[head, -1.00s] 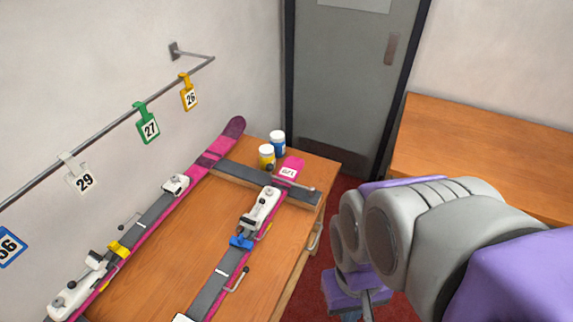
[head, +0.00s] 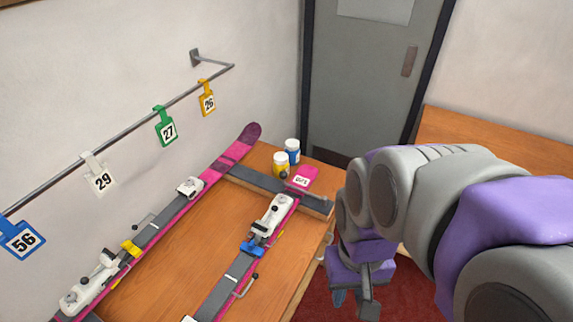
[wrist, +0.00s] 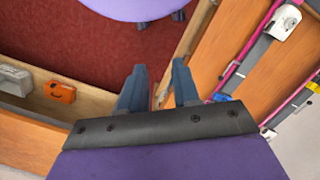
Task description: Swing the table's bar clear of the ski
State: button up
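Two pink and grey skis lie side by side on the wooden table (head: 182,262). The right ski (head: 216,297) carries a white binding (head: 268,221) and a blue clamp (head: 252,249). The left ski (head: 168,222) has a yellow clamp (head: 130,248). Small knobbed levers (head: 246,287) sit beside the skis. My gripper (head: 355,299) is open and empty, right of the table; its fingers also show in the wrist view (wrist: 160,85).
Numbered tags hang from a wall rail (head: 130,140). A second wooden surface (head: 490,140) is at right. An orange item (wrist: 60,92) lies in a wooden tray.

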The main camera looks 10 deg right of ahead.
jog(key=o, duration=0.4)
jog(key=shift+m+t+y, duration=0.3)
jog(key=shift+m+y, duration=0.1)
jog(key=shift+m, duration=0.1)
jog(key=w+r, duration=0.1)
jog(key=w, duration=0.4)
jog(key=w+a+r, duration=0.1)
jog(key=w, duration=0.5)
jog(key=w+a+r+p, duration=0.1)
jog(key=w, duration=0.4)
jog(key=shift+w+r, duration=0.35)
jog(key=shift+o, duration=0.2)
jog(key=m+t+y+p, duration=0.1)
jog(key=m+t+p, duration=0.1)
jog(key=m+p, duration=0.1)
send_over(284, 172)
jog(key=s+d, duration=0.1)
jog(key=d, duration=0.2)
notch_tip(284, 172, down, 12)
jog(key=f, duration=0.1)
jog(key=a+f, duration=0.1)
jog(key=f, duration=0.4)
jog(key=a+f+b, duration=0.1)
jog(key=f, duration=0.5)
jog(key=w+a+f+b, duration=0.1)
jog(key=f, duration=0.4)
jog(key=shift+a+f, duration=0.2)
grip_shut()
